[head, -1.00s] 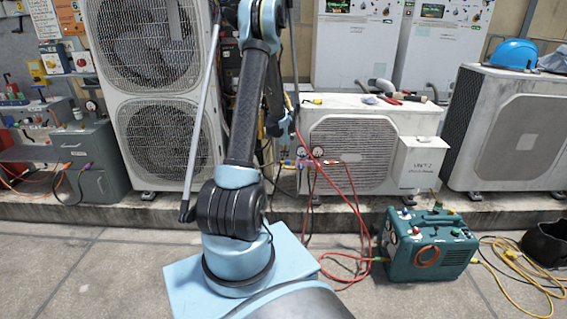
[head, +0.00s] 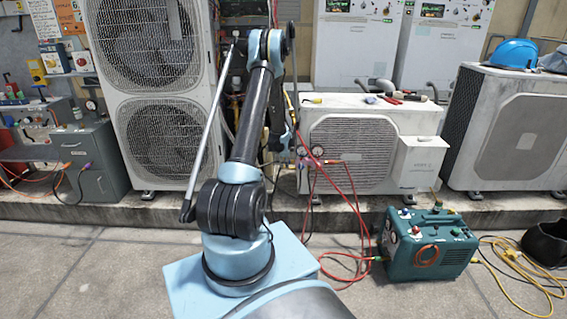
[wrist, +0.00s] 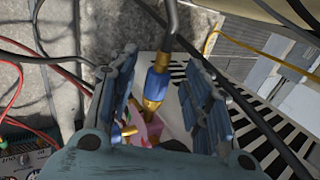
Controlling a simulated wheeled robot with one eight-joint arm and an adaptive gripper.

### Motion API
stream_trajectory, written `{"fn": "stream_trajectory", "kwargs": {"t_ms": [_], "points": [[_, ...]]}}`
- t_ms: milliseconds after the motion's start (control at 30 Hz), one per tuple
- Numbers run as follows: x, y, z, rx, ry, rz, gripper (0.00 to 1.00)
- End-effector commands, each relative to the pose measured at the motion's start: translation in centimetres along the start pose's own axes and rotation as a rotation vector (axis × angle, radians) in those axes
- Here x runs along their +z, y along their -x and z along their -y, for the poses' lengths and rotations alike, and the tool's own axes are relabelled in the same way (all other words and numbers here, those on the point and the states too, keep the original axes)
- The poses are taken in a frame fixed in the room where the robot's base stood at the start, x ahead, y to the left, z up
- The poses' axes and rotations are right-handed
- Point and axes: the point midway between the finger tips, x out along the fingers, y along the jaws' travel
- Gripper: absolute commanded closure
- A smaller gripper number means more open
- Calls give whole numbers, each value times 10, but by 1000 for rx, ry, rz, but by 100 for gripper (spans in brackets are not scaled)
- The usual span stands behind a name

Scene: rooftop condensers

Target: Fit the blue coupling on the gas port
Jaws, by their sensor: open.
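In the wrist view the blue coupling (wrist: 155,84) has a brass end and a dark hose running up from it. It lies between the two fingers of my gripper (wrist: 160,104). The fingers are apart, with visible space on both sides of the coupling. A second blue and brass fitting (wrist: 124,134) and a pink piece (wrist: 146,129) show below it, close to the palm. In the head view my arm hides most of my gripper and the coupling. I cannot pick out the gas port with certainty in either view.
The middle condenser (head: 354,150) stands on a ledge behind my arm, with gauges (head: 317,150) and red hoses (head: 352,195) at its left. A teal recovery machine (head: 430,244) sits on the floor at right. A tall fan unit (head: 150,95) stands left. Front floor is mostly clear.

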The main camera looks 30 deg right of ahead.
Motion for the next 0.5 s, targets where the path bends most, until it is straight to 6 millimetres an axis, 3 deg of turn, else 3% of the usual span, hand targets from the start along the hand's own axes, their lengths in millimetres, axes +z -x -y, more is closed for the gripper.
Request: {"fn": "stream_trajectory", "kwargs": {"t_ms": [400, 500], "points": [[0, -5, 0, 0, 0, 0, 55], [0, -5, 0, 0, 0, 0, 78]]}}
